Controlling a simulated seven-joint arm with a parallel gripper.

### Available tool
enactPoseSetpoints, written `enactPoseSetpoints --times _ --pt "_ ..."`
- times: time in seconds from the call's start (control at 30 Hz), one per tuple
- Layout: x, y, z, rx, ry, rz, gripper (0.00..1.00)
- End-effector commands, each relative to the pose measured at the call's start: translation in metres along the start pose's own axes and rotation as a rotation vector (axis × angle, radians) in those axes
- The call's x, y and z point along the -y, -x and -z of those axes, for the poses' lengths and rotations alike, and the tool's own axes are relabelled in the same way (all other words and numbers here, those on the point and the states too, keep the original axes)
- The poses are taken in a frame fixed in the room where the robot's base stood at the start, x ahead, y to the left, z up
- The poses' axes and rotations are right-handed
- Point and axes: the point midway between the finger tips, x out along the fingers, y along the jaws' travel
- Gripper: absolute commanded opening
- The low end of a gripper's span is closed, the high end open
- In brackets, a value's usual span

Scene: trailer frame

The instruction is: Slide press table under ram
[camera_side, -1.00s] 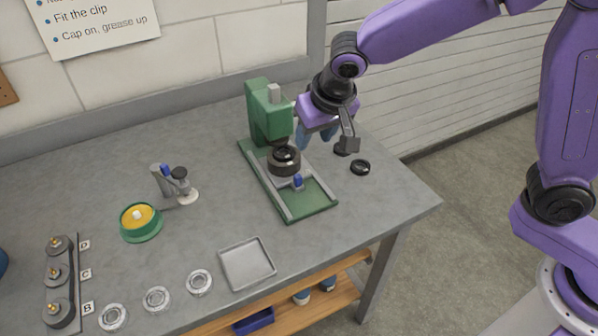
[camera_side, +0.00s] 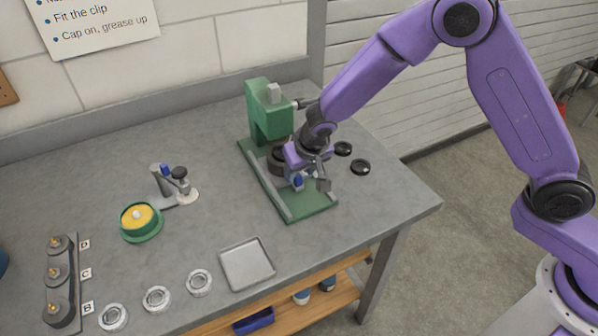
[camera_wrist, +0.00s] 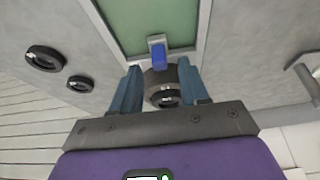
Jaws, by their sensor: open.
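The green press (camera_side: 262,112) stands on the bench with two grey rails running forward along its green base (camera_wrist: 150,25). The press table, a dark round block (camera_side: 277,160) with a black ring on it, sits on the rails near the column and is partly covered by my gripper. It also shows in the wrist view (camera_wrist: 157,76). A blue handle (camera_wrist: 157,55) stands at its front. My gripper (camera_wrist: 160,67) is open, pointing down, with one blue finger on each side of the handle and block. I cannot tell whether either finger touches.
Two black rings (camera_side: 343,149) (camera_side: 360,167) lie right of the press. A square grey tray (camera_side: 247,263) is in front. A small grey stand (camera_side: 172,185) and a green tin with yellow contents (camera_side: 141,221) are left.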

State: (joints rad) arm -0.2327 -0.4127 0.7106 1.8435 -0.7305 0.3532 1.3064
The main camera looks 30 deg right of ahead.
Motion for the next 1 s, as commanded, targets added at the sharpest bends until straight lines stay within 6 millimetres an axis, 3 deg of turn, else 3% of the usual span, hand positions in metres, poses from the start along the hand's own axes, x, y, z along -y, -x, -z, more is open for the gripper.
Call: enactPoseSetpoints --times 0.2,0.53,0.67,0.87,1.0 --pt "0.0 -0.015 0.0 0.001 -0.001 0.0 0.45" --pt "0.0 -0.017 0.0 0.0 -0.001 0.001 0.45" --pt "0.0 -0.017 0.0 0.0 -0.001 0.001 0.02" --pt "0.0 -0.017 0.001 0.0 -0.001 0.0 0.0" --pt "0.0 -0.022 0.012 -0.002 -0.003 -0.001 0.0"
